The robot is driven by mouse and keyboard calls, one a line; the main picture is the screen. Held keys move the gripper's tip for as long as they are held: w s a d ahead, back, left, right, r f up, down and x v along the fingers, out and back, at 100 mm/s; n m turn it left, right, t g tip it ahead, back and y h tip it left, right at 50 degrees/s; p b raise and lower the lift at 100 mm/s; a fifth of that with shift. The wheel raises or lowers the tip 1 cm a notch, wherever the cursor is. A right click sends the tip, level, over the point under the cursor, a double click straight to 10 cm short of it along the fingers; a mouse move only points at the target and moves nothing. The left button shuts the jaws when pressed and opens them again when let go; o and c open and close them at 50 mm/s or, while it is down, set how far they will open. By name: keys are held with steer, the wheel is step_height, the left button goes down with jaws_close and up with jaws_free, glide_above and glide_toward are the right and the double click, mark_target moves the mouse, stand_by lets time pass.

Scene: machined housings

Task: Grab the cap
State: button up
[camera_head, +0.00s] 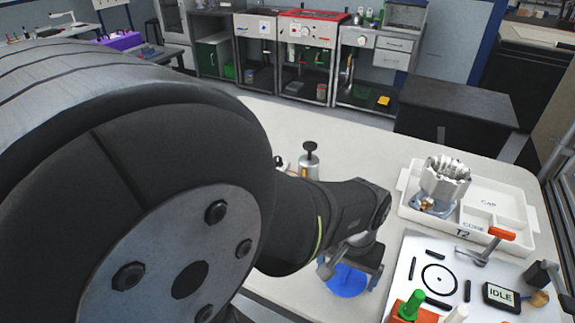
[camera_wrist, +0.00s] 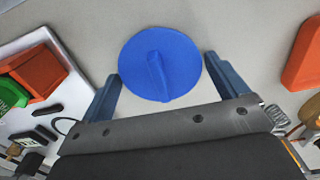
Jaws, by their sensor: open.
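A round blue cap (camera_wrist: 135,72) with a raised ridge across its middle lies on the light table in the wrist view. It also shows in the head view (camera_head: 347,283), partly covered by my gripper. My gripper (camera_wrist: 160,75) is open, with one finger at the left and one at the right of the cap. The cap's near part sits between the fingers, with a visible gap on the right and a small gap on the left. I cannot tell how high the fingertips are above the table.
A white tray (camera_head: 530,218) marked CAP, CORE and T2 holds a metal housing (camera_head: 445,180). A white fixture plate (camera_head: 409,262) with an orange-handled clamp and an IDLE display (camera_head: 500,295) is right of my gripper. An orange object (camera_wrist: 303,60) lies at right in the wrist view.

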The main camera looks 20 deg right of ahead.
steer(key=c, duration=0.7)
steer(key=shift+o, duration=0.2)
